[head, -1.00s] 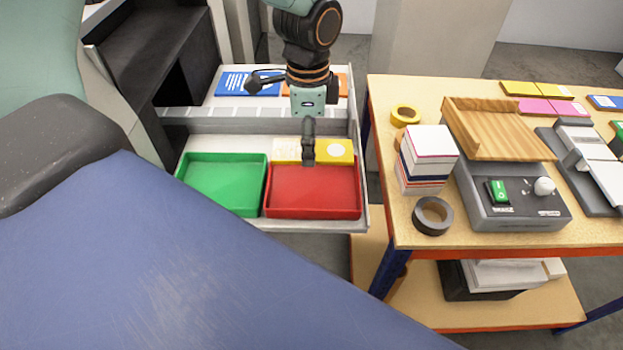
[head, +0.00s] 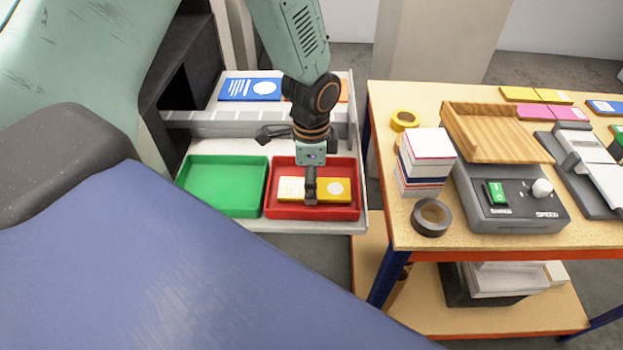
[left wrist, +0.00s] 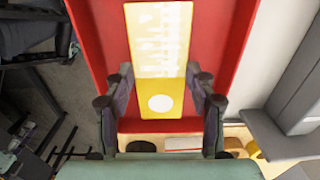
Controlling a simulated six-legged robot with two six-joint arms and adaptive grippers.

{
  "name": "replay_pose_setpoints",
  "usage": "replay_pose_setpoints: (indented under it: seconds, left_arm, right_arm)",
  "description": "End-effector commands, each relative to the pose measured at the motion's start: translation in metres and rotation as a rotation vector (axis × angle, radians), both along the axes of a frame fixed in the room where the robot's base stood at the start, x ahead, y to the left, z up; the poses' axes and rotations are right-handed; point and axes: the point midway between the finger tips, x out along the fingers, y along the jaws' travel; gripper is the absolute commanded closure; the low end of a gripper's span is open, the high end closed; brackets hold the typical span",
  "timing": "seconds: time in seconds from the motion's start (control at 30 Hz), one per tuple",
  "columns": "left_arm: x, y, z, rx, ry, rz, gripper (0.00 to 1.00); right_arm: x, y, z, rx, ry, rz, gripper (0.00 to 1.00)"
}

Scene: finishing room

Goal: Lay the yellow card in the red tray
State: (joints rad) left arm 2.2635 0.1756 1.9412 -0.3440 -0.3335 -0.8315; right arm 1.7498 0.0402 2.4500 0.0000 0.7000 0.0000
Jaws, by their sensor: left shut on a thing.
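The yellow card (head: 338,188), partly white with a white dot, is inside the outline of the red tray (head: 290,212) in the head view. My left gripper (head: 310,192) is shut on the card across its middle. In the left wrist view the two fingers of my left gripper (left wrist: 159,88) flank the card (left wrist: 160,80), with the red tray (left wrist: 93,45) around and beneath it. I cannot tell whether the card touches the tray floor. My right gripper is not in view.
An empty green tray (head: 222,187) stands left of the red one in the open drawer (head: 190,130). A blue card (head: 245,89) lies in the back section. At right, a workbench (head: 395,180) holds a stack of pads (head: 428,150), tape rolls and a wooden-topped machine (head: 510,195).

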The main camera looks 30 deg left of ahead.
Motion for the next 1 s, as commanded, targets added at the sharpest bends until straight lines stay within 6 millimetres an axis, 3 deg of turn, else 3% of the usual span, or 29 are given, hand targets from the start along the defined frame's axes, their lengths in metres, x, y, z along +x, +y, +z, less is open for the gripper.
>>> replay_pose_setpoints:
  seconds: [0.13,0.17,0.4,0.77,1.0]
  left_arm:
    - [0.000,0.000,-0.004,-0.001,0.001,0.000,0.64]
    - [0.000,0.000,-0.004,-0.001,0.001,0.001,0.43]
    - [0.000,0.000,-0.003,-0.001,0.001,0.000,0.22]
    - [0.000,0.000,0.000,0.000,0.000,0.001,0.22]
    - [0.001,0.000,0.036,0.000,-0.005,0.002,0.22]
  right_arm:
    - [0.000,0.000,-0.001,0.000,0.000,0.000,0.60]
    - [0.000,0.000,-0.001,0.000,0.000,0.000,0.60]
    - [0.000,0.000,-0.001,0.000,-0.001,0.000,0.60]
    - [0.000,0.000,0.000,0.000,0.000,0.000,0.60]
    - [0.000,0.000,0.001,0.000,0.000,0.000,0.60]
